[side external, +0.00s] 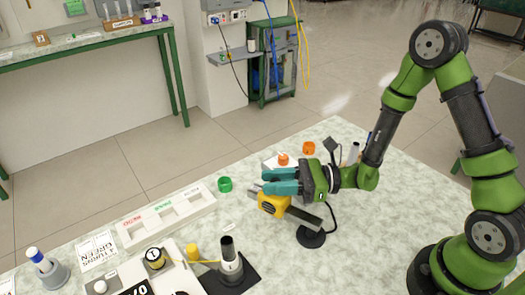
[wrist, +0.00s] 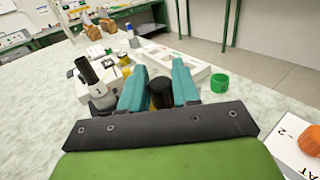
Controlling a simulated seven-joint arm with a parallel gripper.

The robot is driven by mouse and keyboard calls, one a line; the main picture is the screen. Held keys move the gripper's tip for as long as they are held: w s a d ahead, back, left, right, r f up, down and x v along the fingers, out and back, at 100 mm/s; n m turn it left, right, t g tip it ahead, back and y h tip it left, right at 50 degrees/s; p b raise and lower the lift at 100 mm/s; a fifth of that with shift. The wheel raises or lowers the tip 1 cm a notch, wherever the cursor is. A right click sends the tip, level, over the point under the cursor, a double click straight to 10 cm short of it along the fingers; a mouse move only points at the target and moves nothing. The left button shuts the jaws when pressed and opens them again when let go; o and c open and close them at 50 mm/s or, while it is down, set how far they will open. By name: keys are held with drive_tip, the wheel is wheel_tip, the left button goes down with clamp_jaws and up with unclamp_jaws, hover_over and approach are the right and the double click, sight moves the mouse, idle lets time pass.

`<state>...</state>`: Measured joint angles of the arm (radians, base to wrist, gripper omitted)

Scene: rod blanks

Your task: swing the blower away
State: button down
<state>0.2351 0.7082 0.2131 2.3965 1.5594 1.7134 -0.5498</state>
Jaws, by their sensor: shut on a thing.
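The blower (side external: 273,205) is a yellow body with a dark grey barrel, on a stand with a round black base (side external: 311,238). It is directly under and beside my gripper (side external: 265,187), whose teal fingers are shut on it in the side view. In the wrist view a dark part of the blower (wrist: 161,94) shows between the two fingers of my gripper (wrist: 160,72). The exact contact is partly hidden by the fingers.
A grey holder with a black-topped rod (side external: 229,257) stands on a black plate at the front. A white tray with labelled slots (side external: 165,222) lies to the left. A green ring (side external: 225,184) and orange pieces (side external: 308,148) are nearby. The table's right side is mostly clear.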

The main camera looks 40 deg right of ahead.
drive_tip(key=c, duration=0.9)
unclamp_jaws()
drive_tip(key=shift+c, duration=0.2)
drive_tip(key=shift+d, duration=0.1)
drive_tip(key=v, duration=1.6)
drive_tip(key=shift+s+d, duration=0.25)
drive_tip(key=shift+d, duration=0.05)
